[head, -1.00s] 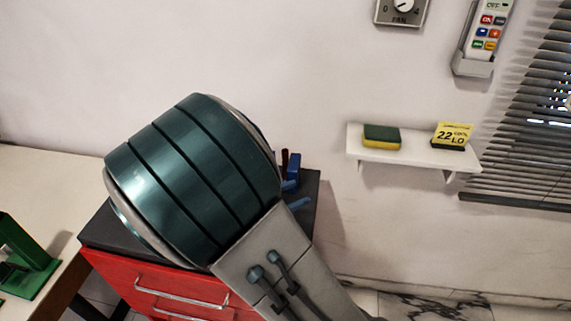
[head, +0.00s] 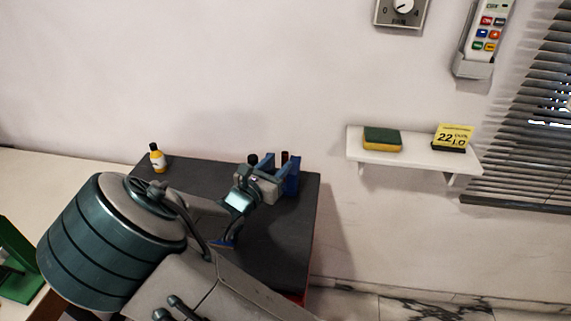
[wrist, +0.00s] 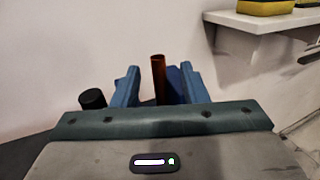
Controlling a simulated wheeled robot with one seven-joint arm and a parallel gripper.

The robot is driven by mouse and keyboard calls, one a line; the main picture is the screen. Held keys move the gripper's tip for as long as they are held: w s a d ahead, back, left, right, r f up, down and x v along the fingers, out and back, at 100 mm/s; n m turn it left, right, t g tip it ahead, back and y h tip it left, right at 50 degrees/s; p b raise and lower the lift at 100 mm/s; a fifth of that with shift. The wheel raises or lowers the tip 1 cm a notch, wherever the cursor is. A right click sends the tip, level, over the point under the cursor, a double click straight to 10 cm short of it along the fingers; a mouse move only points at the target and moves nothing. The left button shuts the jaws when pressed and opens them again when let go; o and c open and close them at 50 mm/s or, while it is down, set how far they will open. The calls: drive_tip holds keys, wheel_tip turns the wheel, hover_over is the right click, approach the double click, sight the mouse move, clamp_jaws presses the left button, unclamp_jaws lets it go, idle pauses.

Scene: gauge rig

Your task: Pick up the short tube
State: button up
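A reddish-brown tube (wrist: 158,78) stands upright in the wrist view, between and beyond the fingers. It shows as a dark red top in the head view (head: 285,158). A blue block (head: 293,174) is beside it, and part of it shows behind the right finger in the wrist view (wrist: 175,84). A black cylinder (wrist: 92,98) stands left of the left finger; its top also shows in the head view (head: 253,158). My gripper (wrist: 160,88) has its two blue fingers apart and nothing visibly held. I cannot tell for sure which one is the short tube.
The dark cabinet top (head: 285,232) is bare at its front right. A yellow bottle with a black cap (head: 157,158) stands at its back left. A small blue item (head: 224,243) lies partly behind my arm. A white wall shelf (head: 411,155) holds a sponge (head: 382,138) and a yellow sign (head: 453,136).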

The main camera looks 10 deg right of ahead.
sight(283, 155)
drive_tip(key=x, duration=0.5)
drive_tip(key=shift+w+r, duration=0.1)
drive_tip(key=shift+w, duration=0.05)
clamp_jaws()
